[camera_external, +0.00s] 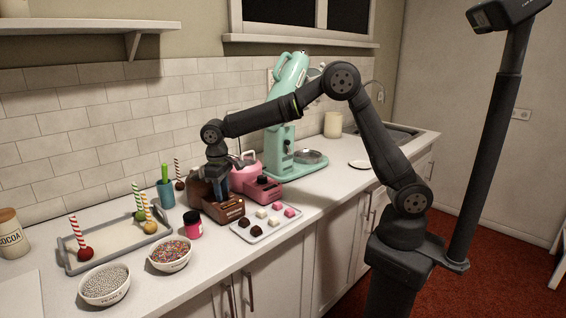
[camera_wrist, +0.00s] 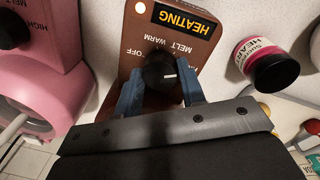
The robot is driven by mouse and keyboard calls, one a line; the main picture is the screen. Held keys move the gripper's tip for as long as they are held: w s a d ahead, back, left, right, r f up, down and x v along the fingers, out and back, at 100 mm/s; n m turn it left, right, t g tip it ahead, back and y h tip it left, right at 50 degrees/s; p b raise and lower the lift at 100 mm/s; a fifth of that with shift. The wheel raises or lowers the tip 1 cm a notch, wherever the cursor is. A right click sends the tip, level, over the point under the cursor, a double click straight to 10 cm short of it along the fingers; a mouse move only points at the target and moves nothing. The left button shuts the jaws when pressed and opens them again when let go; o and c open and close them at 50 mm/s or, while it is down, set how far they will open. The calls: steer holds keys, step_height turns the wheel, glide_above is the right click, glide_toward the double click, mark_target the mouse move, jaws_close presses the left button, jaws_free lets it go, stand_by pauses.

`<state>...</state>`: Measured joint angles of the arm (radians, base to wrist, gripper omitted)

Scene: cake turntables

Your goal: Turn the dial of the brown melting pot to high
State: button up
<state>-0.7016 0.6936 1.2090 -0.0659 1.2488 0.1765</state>
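The brown melting pot (camera_external: 224,209) stands on the counter, with my gripper over its front panel. In the wrist view its panel (camera_wrist: 130,72) carries a black dial (camera_wrist: 158,72) with a white pointer mark. The mark points to the right, away from OFF at the left and toward a label partly hidden at the right. WARM and MELT are printed above the dial. My gripper's (camera_wrist: 160,88) blue fingers stand on either side of the dial, very close to it. I cannot tell whether they press on it.
A pink melting pot (camera_external: 262,188) stands beside the brown one; it also shows in the wrist view (camera_wrist: 35,70). A pink jar (camera_external: 193,224), a tray of sweets (camera_external: 245,236) and a sprinkle bowl (camera_external: 168,262) are near. The mint mixer (camera_external: 279,145) stands behind.

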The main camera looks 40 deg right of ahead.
steer(key=c, duration=0.3)
steer(key=shift+m, duration=0.7)
steer(key=shift+c, duration=0.2)
steer(key=o, duration=1)
steer(key=shift+r, duration=0.1)
steer(key=r, duration=1.1)
steer(key=a+r, duration=0.1)
steer(key=r, duration=0.5)
steer(key=shift+s+r, duration=0.15)
steer(key=shift+s, duration=0.1)
